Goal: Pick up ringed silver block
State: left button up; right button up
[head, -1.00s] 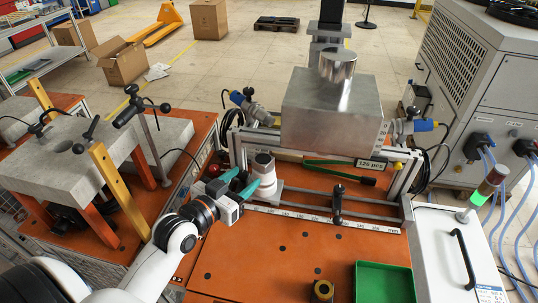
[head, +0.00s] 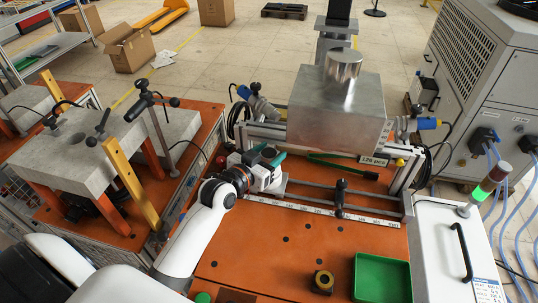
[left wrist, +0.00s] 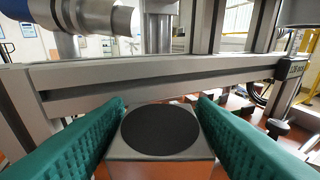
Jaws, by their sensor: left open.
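The silver block (head: 278,185) stands on the orange bench, left of centre. It has a dark round top, and my left gripper mostly covers it in the head view. In the left wrist view, a grey block (left wrist: 160,170) with a black disc on top sits between the fingers. My left gripper (left wrist: 160,140) has green fingers, spread on both sides of it with the gripper open. In the head view the left gripper (head: 272,165) is right at the block. I cannot tell whether the fingers touch it. The right gripper is not in view.
A large silver housing with a cylinder (head: 335,115) stands behind, on a metal frame (head: 320,143).

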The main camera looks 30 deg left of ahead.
pick_arm(q)
jog(key=c, duration=0.9)
